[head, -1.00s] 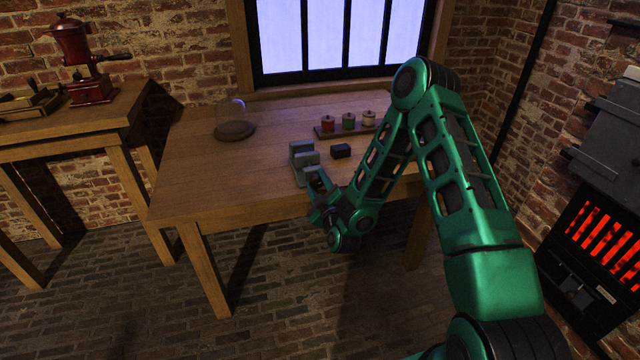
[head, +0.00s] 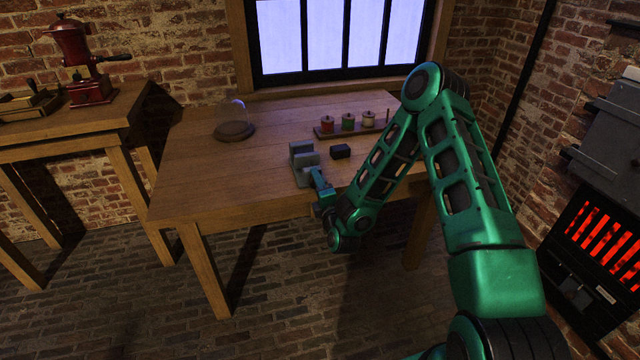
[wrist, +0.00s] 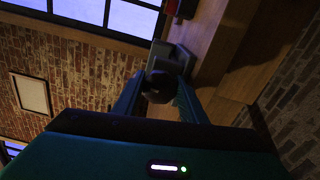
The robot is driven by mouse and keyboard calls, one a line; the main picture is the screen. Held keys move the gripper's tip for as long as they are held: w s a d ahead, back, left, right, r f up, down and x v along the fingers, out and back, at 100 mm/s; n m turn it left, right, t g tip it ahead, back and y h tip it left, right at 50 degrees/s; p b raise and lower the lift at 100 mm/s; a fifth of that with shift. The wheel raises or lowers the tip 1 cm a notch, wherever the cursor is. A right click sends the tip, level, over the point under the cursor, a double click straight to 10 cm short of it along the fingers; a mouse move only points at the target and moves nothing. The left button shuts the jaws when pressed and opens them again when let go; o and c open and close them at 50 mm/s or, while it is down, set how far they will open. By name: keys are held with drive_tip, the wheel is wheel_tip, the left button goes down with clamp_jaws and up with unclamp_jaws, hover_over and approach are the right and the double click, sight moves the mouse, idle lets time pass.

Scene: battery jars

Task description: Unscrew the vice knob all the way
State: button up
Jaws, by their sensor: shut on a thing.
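The grey vice (head: 302,160) stands on the wooden table near its front edge. It also shows in the wrist view (wrist: 176,56), beyond my fingers. The dark round vice knob (wrist: 158,88) sits between my two fingertips in the wrist view. My gripper (head: 320,182) reaches the front of the vice from the table's front side and is shut on the knob. It also shows in the wrist view (wrist: 157,94), one finger on each side of the knob. In the head view my gripper hides the knob, and the screw behind it cannot be made out.
A small dark block (head: 341,151) lies right of the vice. A rack (head: 326,132) with red, green and pale jars stands behind it. A glass dome on a round base (head: 234,131) stands at the back left. The table's left part (head: 190,185) is clear.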

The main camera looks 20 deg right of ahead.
drive_tip(key=shift+s+a+f+n, duration=0.15)
drive_tip(key=shift+f+n, duration=0.15)
drive_tip(key=shift+n, duration=0.3)
drive_tip(key=o, duration=1)
drive_tip(key=shift+o, duration=0.3)
drive_tip(key=shift+r, duration=0.1)
drive_tip(key=shift+r, duration=0.1)
drive_tip(key=s, duration=1)
drive_tip(key=shift+s, duration=0.25)
